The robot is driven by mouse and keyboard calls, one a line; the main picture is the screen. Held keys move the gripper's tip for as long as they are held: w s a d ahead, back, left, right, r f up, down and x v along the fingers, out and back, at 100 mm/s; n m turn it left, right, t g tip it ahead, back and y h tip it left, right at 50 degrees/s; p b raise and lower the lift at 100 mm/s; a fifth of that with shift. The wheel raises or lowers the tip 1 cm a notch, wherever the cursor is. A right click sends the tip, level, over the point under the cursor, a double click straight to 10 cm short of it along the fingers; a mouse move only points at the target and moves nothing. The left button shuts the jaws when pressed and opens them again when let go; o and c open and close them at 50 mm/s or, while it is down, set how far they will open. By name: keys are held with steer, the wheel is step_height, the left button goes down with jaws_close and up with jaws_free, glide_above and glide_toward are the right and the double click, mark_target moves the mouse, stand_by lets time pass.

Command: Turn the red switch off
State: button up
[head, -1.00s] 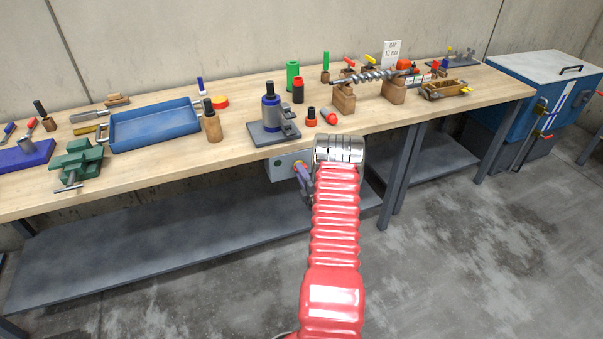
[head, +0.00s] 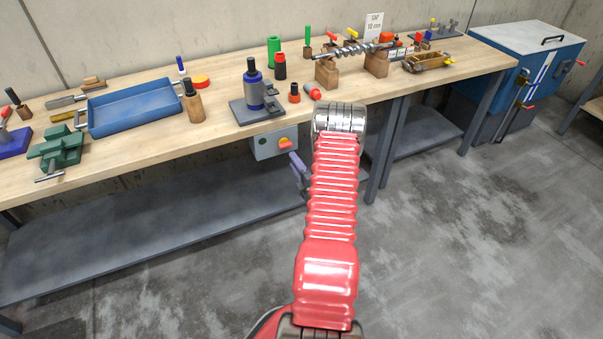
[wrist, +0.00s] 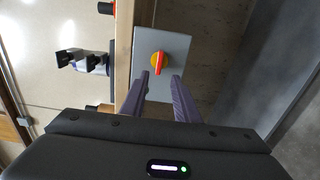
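The red switch (head: 286,144) is a small red handle on a yellow round base. It sits on the front of a grey box (head: 261,152) under the bench's front edge. The handle lies roughly level in the head view. In the wrist view the red switch (wrist: 158,63) is in full sight on the pale box face (wrist: 175,45), just beyond my fingertips. My gripper (wrist: 160,76) is open, with two purple-grey fingers apart and nothing between them. In the head view my gripper (head: 298,165) is just below and in front of the switch, partly hidden by my arm.
The wooden bench (head: 215,125) runs above the box. A dark press-like tool (head: 252,95), a blue tray (head: 140,108) and a green vice (head: 58,146) stand on it. A grey shelf (head: 150,215) lies below. Bare floor is clear to the right.

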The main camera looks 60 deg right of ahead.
steer(key=v, duration=0.5)
steer(key=shift+s, duration=0.15)
stand_by(0.5)
